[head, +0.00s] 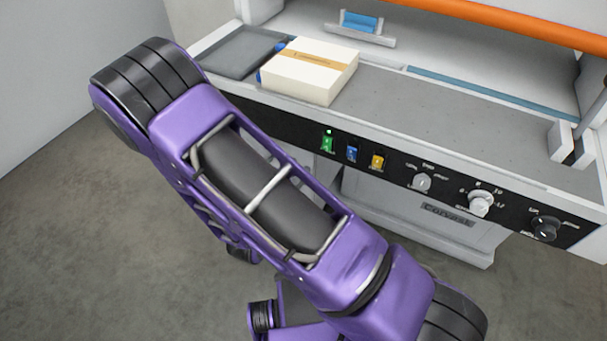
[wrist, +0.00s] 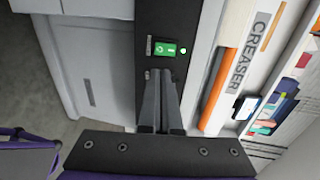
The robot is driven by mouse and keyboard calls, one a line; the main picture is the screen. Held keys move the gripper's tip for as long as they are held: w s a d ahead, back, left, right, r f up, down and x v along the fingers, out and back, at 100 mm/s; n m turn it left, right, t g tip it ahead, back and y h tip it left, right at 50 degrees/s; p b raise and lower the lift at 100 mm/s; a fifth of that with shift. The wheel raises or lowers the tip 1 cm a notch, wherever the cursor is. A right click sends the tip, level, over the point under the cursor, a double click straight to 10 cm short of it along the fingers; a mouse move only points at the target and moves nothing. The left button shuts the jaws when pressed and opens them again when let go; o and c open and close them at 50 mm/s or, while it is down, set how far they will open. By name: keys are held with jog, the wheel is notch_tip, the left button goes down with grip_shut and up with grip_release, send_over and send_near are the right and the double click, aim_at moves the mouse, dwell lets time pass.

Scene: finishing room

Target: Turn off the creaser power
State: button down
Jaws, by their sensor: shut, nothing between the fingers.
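The creaser's black control panel (head: 395,170) runs along its front edge in the head view. A green rocker switch (head: 327,144) is on it with a small lit green light just above. In the wrist view the green switch (wrist: 165,48) lies just beyond my fingertips, its green light (wrist: 183,50) lit beside it. My gripper (wrist: 160,76) is shut and empty, its fingers pointing at the panel close to the switch. I cannot tell whether they touch the panel. My gripper does not show in the head view.
A blue switch (head: 351,153) and a yellow switch (head: 377,162) sit right of the green one, then several knobs (head: 480,203). A cream box (head: 310,70) lies on the grey bed above the panel. Open floor lies at the left.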

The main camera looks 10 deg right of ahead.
aim_at(326, 148)
jog(key=x, duration=1.1)
jog(key=shift+b, duration=0.4)
jog(key=shift+w+d+f+b, duration=0.1)
jog(key=shift+d+f+b, duration=0.05)
jog(key=shift+f+b, duration=0.4)
jog(key=t+h+b, duration=0.2)
jog(key=shift+w+d+f+t+b, duration=0.2)
jog(key=shift+w+t+b, duration=0.1)
jog(key=shift+b, duration=0.1)
jog(key=shift+r+p, duration=0.35)
jog(key=shift+r, duration=0.05)
jog(key=shift+s+a+f, duration=0.15)
jog(key=shift+s+a, duration=0.15)
jog(key=shift+s, duration=0.05)
jog(key=p+v, duration=0.1)
jog(key=v, duration=1.2)
jog(key=shift+s+a+f, duration=0.2)
jog(key=shift+s+f, duration=0.1)
